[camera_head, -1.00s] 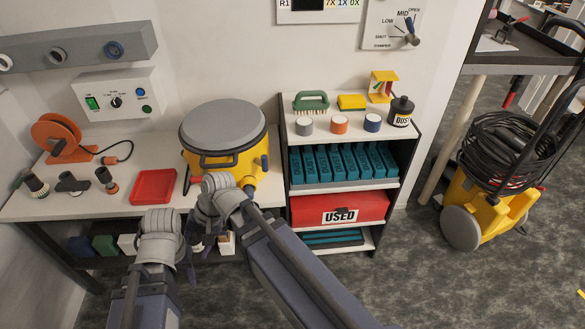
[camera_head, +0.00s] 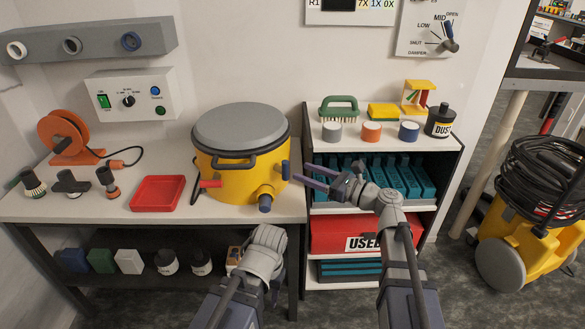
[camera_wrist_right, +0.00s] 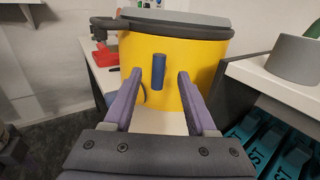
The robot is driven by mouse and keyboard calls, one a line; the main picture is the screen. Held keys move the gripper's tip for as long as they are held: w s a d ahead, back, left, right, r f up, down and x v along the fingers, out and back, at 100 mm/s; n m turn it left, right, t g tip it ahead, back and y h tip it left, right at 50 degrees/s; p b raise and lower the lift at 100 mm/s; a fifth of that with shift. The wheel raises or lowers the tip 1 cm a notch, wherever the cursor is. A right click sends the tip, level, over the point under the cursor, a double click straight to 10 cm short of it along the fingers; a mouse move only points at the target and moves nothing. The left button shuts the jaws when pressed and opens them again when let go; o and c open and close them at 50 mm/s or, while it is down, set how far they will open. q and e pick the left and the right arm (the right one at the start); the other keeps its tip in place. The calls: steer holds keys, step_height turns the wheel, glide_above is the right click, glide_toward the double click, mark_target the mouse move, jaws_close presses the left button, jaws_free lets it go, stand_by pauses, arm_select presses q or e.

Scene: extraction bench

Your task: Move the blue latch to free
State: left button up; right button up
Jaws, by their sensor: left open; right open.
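The yellow canister (camera_head: 235,182) with a grey lid stands on the bench. Its blue latch (camera_head: 286,170) is a short upright bar on the right side. In the right wrist view the blue latch (camera_wrist_right: 158,72) stands upright between the fingers' lines, with the fingers apart from it. My right gripper (camera_head: 304,173) is open and empty, just right of the latch, pointing at it; its fingers (camera_wrist_right: 160,80) frame the latch in the wrist view. My left gripper (camera_head: 274,288) is low in front of the bench, its fingers mostly hidden behind its wrist; it holds nothing visible.
A red latch (camera_head: 210,183) sits on the canister's left side, and a dark-ended spout (camera_head: 265,202) juts from its lower front. A red tray (camera_head: 158,193) lies left. The shelf unit (camera_head: 455,150) stands close on the right.

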mark_target(286, 179)
steer(key=x, duration=0.7)
steer(key=shift+a, duration=0.2)
steer(key=shift+c, duration=0.3)
jaws_close()
